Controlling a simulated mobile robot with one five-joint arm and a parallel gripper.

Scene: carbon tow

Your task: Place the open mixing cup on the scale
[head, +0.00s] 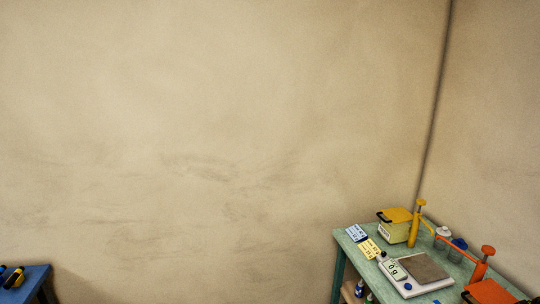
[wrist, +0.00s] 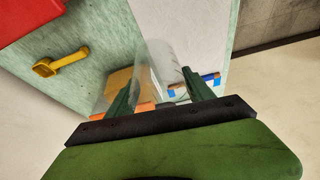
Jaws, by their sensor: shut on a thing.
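My gripper (wrist: 158,92) shows in the wrist view, its two dark green fingers shut around a clear, see-through cup (wrist: 153,62). The cup's outline is faint, and I cannot tell whether anything is in it. The scale (head: 408,287) sits on the green table in the head view at the lower right. It has a grey plate (head: 424,267) and a display reading about 0 g. The plate looks bare. The head view shows neither my gripper nor the cup, and I cannot identify the scale with certainty in the wrist view.
The green table (head: 347,243) also holds a yellow container (head: 393,232) with a yellow pump, an orange container (head: 488,292) with an orange pump, small jars and cards. A blue table (head: 35,277) stands at the left. The wrist view shows a yellow tool (wrist: 60,62) and a red object (wrist: 25,18).

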